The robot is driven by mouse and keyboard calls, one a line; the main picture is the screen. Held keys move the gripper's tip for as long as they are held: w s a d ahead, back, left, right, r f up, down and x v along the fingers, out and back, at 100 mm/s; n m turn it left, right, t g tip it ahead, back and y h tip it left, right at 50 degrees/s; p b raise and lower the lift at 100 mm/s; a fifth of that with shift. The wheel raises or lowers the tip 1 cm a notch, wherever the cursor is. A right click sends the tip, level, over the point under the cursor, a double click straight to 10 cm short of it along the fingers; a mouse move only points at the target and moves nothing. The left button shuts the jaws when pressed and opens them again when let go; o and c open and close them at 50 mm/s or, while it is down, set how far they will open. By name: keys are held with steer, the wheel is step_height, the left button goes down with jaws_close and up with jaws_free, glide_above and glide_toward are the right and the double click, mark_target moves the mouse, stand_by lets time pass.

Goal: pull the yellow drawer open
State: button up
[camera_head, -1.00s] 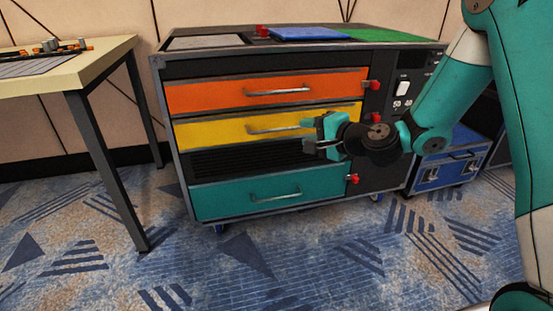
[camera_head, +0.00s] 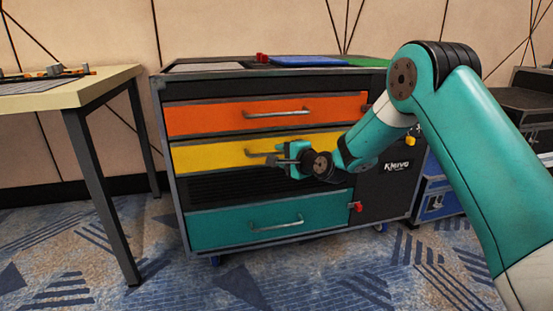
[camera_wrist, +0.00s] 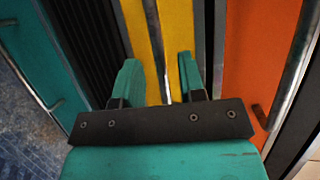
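The yellow drawer (camera_head: 210,157) is the second one down in the dark cabinet, and its front looks flush with the cabinet. Its silver bar handle (camera_head: 255,153) is partly hidden behind my gripper (camera_head: 277,156), which is at the handle's right part. In the wrist view, the fingers of my gripper (camera_wrist: 158,78) are apart, one on each side of the handle (camera_wrist: 155,40), with the yellow front (camera_wrist: 178,30) behind. The handle lies between the fingers in the picture; I cannot tell how far in depth it reaches, and no finger clearly touches it.
The orange drawer (camera_head: 215,117) is above and the teal drawer (camera_head: 225,228) below, each with a bar handle. A red latch (camera_head: 356,207) sits beside the teal drawer. A table (camera_head: 100,82) stands at the left. The carpet (camera_head: 180,285) in front is clear.

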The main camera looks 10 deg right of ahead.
steer(key=shift+b+x, duration=0.3)
steer(key=shift+x, duration=1.2)
steer(key=shift+c, duration=0.5)
jaws_close()
steer(key=shift+s, duration=0.1)
